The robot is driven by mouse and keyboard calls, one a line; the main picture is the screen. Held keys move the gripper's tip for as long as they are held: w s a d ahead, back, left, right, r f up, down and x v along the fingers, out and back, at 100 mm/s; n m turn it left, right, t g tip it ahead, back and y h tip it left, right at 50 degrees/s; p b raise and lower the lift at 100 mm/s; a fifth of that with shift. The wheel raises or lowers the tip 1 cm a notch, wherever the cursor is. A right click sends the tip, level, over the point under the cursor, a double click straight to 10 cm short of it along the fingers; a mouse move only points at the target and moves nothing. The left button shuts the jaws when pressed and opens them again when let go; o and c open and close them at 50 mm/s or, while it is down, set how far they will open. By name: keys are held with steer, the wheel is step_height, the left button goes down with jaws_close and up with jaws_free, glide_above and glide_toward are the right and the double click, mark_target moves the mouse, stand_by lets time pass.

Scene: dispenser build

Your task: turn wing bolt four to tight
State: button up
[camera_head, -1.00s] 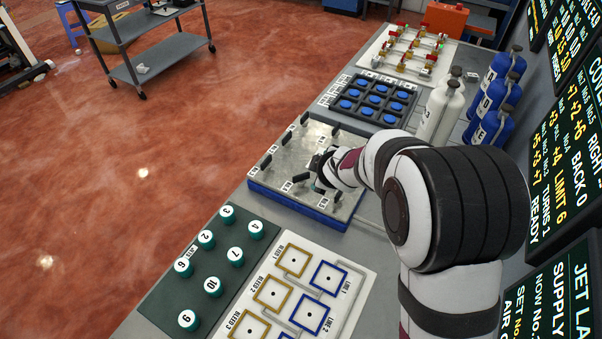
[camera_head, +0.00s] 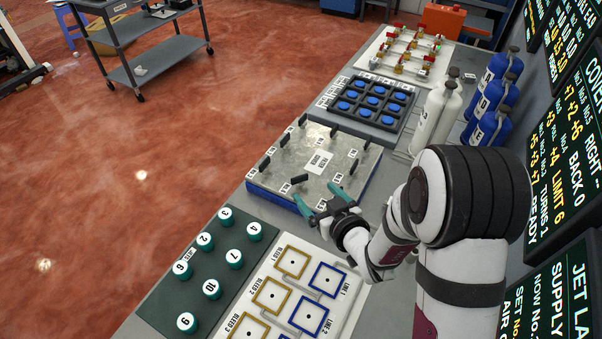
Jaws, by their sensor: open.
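The silver cover plate (camera_head: 298,152) lies on a blue base (camera_head: 277,202) in the middle of the bench. Several dark wing bolts stand around its edge, with small white labels beside them. One wing bolt (camera_head: 300,179) near the front lies at a different angle from those on the left edge. The labels are too small to read, so I cannot tell which bolt is number four. My gripper (camera_head: 318,196) is open with teal fingertips, at the plate's front right edge. Nothing shows between its fingers. I cannot tell its height above the plate.
A dark panel with green numbered caps (camera_head: 205,241) and a white sheet of yellow and blue squares (camera_head: 291,262) lie in front. A blue-button pad (camera_head: 372,101), white bottles (camera_head: 436,116) and blue bottles (camera_head: 494,96) stand behind. Screens (camera_head: 573,125) line the right.

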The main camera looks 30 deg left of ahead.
mark_target(299, 176)
steer(key=x, duration=1.1)
steer(key=shift+f, duration=0.1)
steer(key=c, duration=1.4)
steer(key=shift+m+h, duration=0.3)
steer(key=m+t+h, duration=0.4)
steer(key=m+h, duration=0.1)
steer(key=shift+s, duration=0.15)
steer(key=m+t+h, duration=0.1)
steer(key=m+h, duration=0.3)
steer(key=shift+h, duration=0.4)
steer(key=shift+m+h, duration=0.3)
steer(key=shift+m, duration=0.2)
